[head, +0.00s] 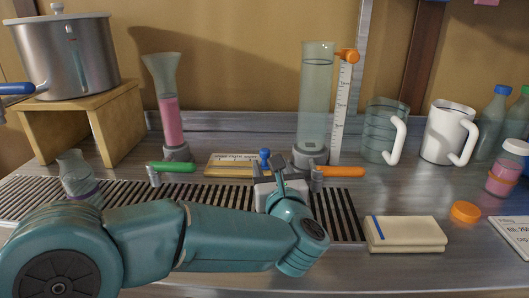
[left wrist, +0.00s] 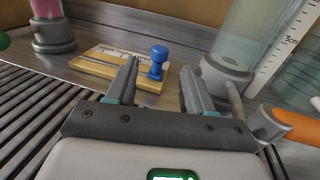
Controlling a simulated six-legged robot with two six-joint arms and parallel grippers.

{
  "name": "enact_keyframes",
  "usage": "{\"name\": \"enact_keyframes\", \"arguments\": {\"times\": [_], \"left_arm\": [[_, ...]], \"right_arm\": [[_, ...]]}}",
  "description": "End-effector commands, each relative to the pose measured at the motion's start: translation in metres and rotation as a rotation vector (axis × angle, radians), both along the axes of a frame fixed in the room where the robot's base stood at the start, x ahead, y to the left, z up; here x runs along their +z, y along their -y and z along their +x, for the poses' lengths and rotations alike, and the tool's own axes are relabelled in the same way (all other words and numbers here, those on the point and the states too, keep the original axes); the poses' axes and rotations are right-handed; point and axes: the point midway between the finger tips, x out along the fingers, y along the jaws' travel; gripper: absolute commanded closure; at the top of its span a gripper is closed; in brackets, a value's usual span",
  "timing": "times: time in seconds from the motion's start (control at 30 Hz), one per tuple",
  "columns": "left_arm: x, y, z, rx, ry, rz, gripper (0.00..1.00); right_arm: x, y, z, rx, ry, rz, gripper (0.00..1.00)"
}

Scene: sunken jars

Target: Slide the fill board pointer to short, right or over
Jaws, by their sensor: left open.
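The fill board (head: 228,166) is a wooden board with a white marked scale, lying on the metal counter behind the slotted drain. Its pointer, a blue knob (head: 264,155), stands at the board's right end. My left gripper (head: 270,165) is open and empty, close in front of the knob. In the left wrist view its fingers (left wrist: 160,82) are spread, the knob between them but farther off. My right gripper is not in view.
A tall clear cylinder (head: 317,90) with an orange-handled tap (head: 343,172) stands just right of the board. A pink-filled vessel (head: 172,120) with a green-handled tap (head: 172,167) stands left. A folded cloth (head: 404,234) and orange cap (head: 466,212) lie at right.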

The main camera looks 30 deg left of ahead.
Motion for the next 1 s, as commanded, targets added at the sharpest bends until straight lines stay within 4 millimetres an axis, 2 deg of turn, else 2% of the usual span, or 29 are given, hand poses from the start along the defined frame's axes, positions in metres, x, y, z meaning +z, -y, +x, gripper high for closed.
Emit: {"name": "enact_keyframes", "arguments": {"times": [0.1,0.33,0.5,0.77,0.9,0.93,1.0], "left_arm": [[-0.001,-0.022,0.02,0.005,-0.001,0.0,0.48],[-0.001,-0.049,0.049,0.002,-0.001,0.0,0.48],[0.0,-0.057,0.058,0.0,-0.001,0.001,0.48],[0.0,-0.058,0.059,0.0,-0.001,0.001,0.48],[0.0,-0.057,0.058,0.0,0.0,0.0,0.93],[0.0,-0.057,0.058,0.0,0.0,0.0,1.0],[0.0,-0.057,0.058,0.0,0.0,0.0,1.0]], "right_arm": [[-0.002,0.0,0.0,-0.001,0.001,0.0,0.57],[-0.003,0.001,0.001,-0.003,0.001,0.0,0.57],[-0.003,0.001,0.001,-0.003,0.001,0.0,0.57],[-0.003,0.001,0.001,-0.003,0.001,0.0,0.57],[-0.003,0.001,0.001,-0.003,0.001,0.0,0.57],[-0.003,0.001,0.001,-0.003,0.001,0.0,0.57],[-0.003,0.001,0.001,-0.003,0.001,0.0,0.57]]}}
